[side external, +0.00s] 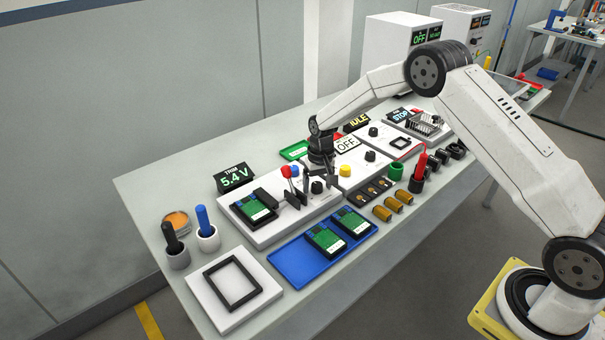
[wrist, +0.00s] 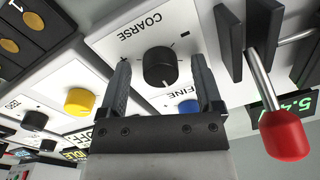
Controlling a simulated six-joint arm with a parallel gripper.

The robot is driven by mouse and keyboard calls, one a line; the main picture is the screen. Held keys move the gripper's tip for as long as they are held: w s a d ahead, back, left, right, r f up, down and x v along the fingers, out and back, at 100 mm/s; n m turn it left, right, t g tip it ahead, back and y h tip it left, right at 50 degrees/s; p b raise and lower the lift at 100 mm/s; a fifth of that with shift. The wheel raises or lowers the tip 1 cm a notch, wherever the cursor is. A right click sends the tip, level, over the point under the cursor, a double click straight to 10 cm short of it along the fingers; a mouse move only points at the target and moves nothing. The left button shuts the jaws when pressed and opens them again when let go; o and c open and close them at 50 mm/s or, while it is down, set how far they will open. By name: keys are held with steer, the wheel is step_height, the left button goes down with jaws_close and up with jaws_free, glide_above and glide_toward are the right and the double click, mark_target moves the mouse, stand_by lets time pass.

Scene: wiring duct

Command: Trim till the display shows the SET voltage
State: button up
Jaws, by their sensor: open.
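The trim display (side external: 235,178) reads 5.4 V; part of it shows in the wrist view (wrist: 296,106). The black COARSE knob (wrist: 160,67) has a pale pointer mark and stands on a white panel. My gripper (wrist: 159,72) is open, with one finger on each side of the COARSE knob. No clear contact shows. In the side view my gripper (side external: 320,172) points down over the trim station (side external: 262,235). I cannot read a SET voltage.
A red-ended lever (wrist: 287,135) stands close to my right finger. A yellow knob (wrist: 79,101) is on the neighbouring panel. A green board (side external: 252,208) sits on the station. A blue tray (side external: 290,268) with green boards lies in front. Cups with tools stand at left.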

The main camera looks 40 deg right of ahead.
jaws_close()
steer(key=shift+n, duration=0.4)
steer(key=n, duration=0.3)
steer(key=shift+d+n, duration=0.1)
steer(key=shift+n, duration=1.9)
jaws_free()
